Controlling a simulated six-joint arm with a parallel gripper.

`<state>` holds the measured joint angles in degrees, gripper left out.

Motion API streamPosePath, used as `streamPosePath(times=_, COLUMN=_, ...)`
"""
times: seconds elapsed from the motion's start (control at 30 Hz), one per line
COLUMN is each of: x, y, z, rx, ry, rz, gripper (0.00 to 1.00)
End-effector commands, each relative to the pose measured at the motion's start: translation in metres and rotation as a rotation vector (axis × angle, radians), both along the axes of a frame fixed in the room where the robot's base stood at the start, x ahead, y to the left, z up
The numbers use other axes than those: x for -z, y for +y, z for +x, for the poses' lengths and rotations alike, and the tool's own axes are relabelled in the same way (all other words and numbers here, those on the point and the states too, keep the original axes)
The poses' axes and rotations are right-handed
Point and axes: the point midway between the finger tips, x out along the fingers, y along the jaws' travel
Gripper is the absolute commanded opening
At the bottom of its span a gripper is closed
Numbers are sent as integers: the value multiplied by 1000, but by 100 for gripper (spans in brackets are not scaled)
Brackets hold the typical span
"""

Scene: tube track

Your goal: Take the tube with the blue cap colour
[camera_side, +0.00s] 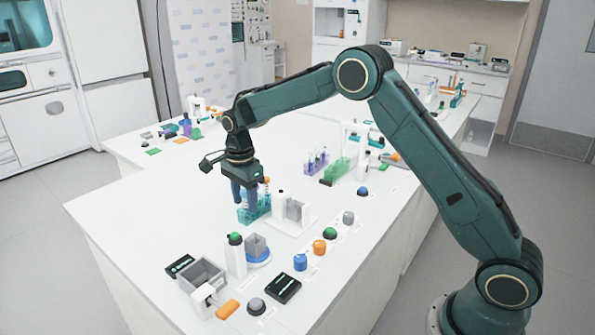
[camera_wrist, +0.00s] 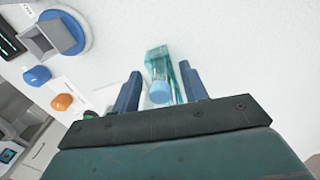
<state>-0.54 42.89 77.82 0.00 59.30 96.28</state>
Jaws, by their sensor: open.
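The tube with the blue cap (camera_wrist: 159,92) stands in a clear teal rack (camera_wrist: 157,55) in the wrist view, and the cap lies between my two blue fingers. My gripper (camera_wrist: 160,72) is open, one finger on each side of the cap, with visible gaps. In the side view my gripper (camera_side: 244,205) points down over the teal rack (camera_side: 262,207), its fingers overlapping the rack. The fingers hide the blue cap there, and the tube's body is hard to make out.
A white stand with a grey box (camera_side: 294,210) is right beside the rack. A purple rack (camera_side: 316,162) and a green rack (camera_side: 335,172) stand farther back. Blue (camera_side: 300,262) and orange (camera_side: 319,247) knobs sit in front. The table left of the rack is clear.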

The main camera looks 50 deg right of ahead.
Motion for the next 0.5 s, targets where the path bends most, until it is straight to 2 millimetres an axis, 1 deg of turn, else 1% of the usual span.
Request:
streamPosePath(times=0.07, x=0, y=0, z=0, rx=0, ry=0, rz=0, gripper=44)
streamPosePath(times=0.2, x=0, y=0, z=0, rx=0, ry=0, rz=0, gripper=16)
streamPosePath(times=0.27, x=0, y=0, z=0, rx=0, ry=0, rz=0, gripper=5)
streamPosePath(times=0.5, x=0, y=0, z=0, rx=0, ry=0, rz=0, gripper=5)
